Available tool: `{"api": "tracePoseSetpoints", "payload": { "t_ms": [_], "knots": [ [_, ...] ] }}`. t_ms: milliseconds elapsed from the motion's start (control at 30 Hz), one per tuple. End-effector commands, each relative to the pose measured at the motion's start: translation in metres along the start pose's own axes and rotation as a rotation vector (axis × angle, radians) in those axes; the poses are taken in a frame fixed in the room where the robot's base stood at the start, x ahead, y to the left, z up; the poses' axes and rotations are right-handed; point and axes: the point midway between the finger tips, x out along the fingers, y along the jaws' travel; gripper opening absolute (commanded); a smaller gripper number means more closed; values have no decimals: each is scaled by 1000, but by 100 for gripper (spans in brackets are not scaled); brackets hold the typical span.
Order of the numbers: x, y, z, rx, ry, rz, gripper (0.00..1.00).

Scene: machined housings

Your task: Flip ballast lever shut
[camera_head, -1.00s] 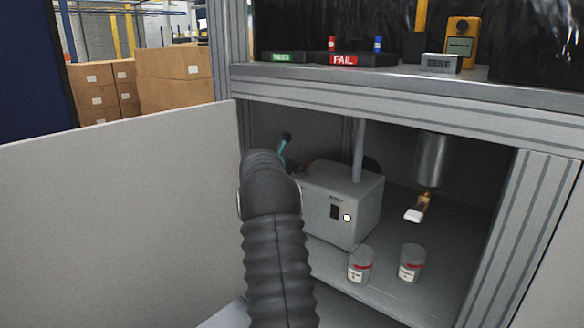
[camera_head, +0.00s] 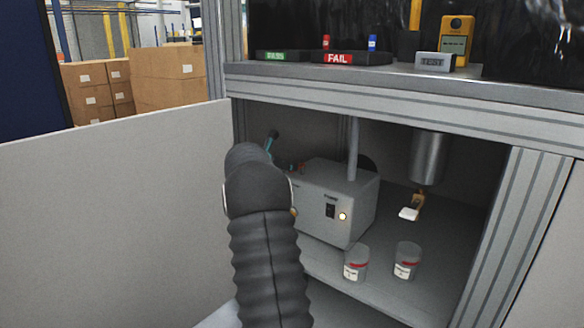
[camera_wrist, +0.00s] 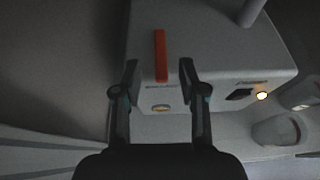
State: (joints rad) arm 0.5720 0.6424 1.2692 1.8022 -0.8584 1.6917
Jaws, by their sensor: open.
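The ballast box (camera_head: 345,205) is a light grey housing on the lower shelf, with a dark switch (camera_head: 330,211) and a lit lamp (camera_head: 342,216) on its front. In the wrist view, a red-orange lever (camera_wrist: 160,55) lies lengthwise across the box top near the front edge. My gripper (camera_wrist: 159,76) is open, its dark fingers on either side of the lever's near end. No contact shows, and the height gap cannot be told. In the head view my arm hides most of the gripper and the box's left end.
Two clear cups with red bands (camera_head: 356,263) (camera_head: 407,261) stand in front of the box. A metal cylinder (camera_head: 428,158) hangs at right. The upper shelf edge (camera_head: 400,105) crosses above, and a grey panel (camera_head: 110,215) stands at left.

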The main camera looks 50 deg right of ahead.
Motion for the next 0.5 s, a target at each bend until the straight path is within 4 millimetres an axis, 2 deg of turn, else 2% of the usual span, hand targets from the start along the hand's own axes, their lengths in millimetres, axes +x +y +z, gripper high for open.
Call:
{"api": "tracePoseSetpoints", "payload": {
  "t_ms": [33, 200, 400, 500],
  "knots": [
    [-12, 1, 1, 0, 0, 3, 42],
    [-45, 0, 1, 0, -1, 3, 42],
    [-71, 0, 0, 1, 0, 1, 42],
    [-78, -1, 0, 1, -1, -1, 42]
  ]
}}
